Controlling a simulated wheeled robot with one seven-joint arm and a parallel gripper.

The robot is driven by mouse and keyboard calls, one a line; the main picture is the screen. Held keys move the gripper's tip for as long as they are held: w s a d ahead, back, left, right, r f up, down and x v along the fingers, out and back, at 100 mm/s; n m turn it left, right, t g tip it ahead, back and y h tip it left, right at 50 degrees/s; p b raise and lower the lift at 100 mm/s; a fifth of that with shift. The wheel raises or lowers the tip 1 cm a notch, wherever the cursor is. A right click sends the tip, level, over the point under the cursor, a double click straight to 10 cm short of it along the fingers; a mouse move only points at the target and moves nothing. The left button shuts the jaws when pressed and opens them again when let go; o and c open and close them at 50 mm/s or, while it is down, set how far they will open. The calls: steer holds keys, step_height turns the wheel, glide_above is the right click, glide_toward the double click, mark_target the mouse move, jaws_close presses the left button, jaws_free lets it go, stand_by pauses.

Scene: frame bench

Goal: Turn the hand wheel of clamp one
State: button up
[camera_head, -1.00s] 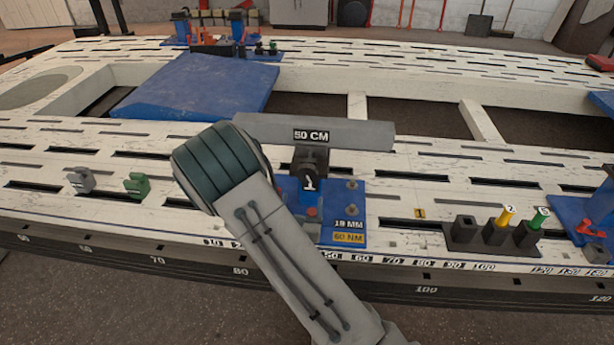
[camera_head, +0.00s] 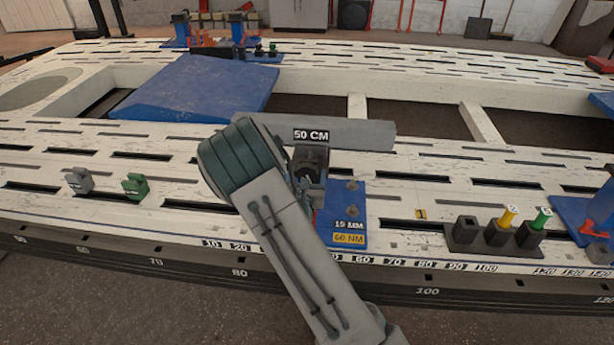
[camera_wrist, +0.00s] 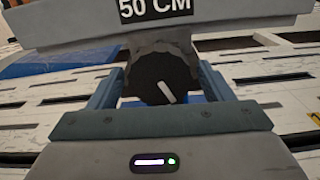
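Clamp one stands on a blue base plate (camera_head: 350,212) on the white slotted bench, under a grey bar marked 50 CM (camera_head: 350,133). Its hand wheel (camera_wrist: 160,78) is dark and round, with a tilted white mark on its face. In the wrist view my gripper (camera_wrist: 160,85) has one finger on each side of the wheel, close to its edges. I cannot tell whether the fingers touch it. In the head view my arm hides most of my gripper and the left part of the clamp's base.
The grey bar crosses just above my gripper. A dark holder (camera_head: 493,236) with yellow and green numbered pieces stands to the right. Grey (camera_head: 78,181) and green (camera_head: 135,186) small blocks stand to the left. A blue sloped panel (camera_head: 200,88) lies behind.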

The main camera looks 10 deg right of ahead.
steer(key=c, duration=0.8)
